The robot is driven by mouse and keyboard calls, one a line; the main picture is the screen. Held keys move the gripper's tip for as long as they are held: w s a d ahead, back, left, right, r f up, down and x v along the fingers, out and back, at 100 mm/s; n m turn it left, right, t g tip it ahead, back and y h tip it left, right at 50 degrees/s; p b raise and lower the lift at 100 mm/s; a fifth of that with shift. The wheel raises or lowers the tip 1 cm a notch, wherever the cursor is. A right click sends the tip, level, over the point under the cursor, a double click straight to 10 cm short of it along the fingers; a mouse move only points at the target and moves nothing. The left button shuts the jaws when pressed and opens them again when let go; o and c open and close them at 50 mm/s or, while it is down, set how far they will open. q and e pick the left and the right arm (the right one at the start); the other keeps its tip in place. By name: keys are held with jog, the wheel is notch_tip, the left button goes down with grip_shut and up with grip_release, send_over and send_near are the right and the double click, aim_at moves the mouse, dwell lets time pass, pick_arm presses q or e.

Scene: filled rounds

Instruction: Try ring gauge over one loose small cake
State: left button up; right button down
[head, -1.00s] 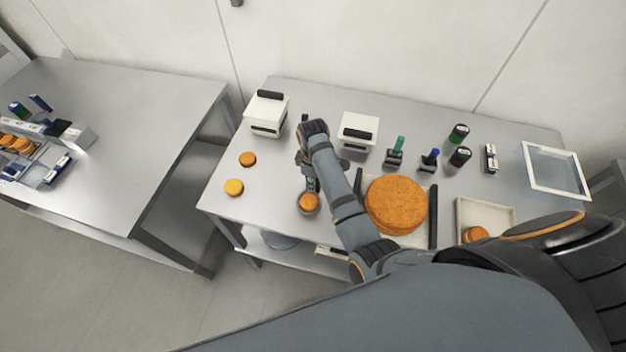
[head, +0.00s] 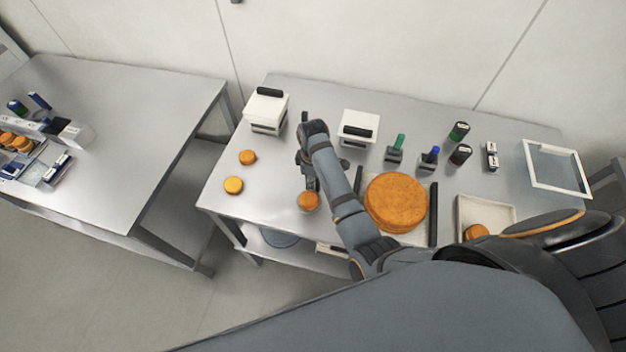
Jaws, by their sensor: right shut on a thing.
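Two loose small cakes lie on the left part of the workbench, one orange-brown (head: 248,157) and one yellower (head: 233,185). A third small orange cake (head: 308,201) is near the front edge, right at the tips of my right gripper (head: 311,184). The right gripper points down and is shut on a small dark thing, apparently the ring gauge; it is mostly hidden by the gripper. I cannot tell whether it touches the cake. My left gripper is not in view.
A stack of large round cakes (head: 396,203) stands right of my arm. A pale tray (head: 487,208) holds small cakes. White boxes (head: 266,108), green and blue handled stamps, dark jars (head: 459,131) and a glass-topped frame (head: 556,168) stand behind. Another table is at left.

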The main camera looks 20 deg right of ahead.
jog(key=c, duration=1.2)
grip_release()
jog(key=shift+o, duration=0.2)
jog(key=o, duration=0.5)
jog(key=shift+c, duration=0.2)
notch_tip(320, 180, up, 2)
jog(key=shift+r+p, duration=0.1)
jog(key=shift+p, duration=0.6)
jog(key=shift+r, duration=2.4)
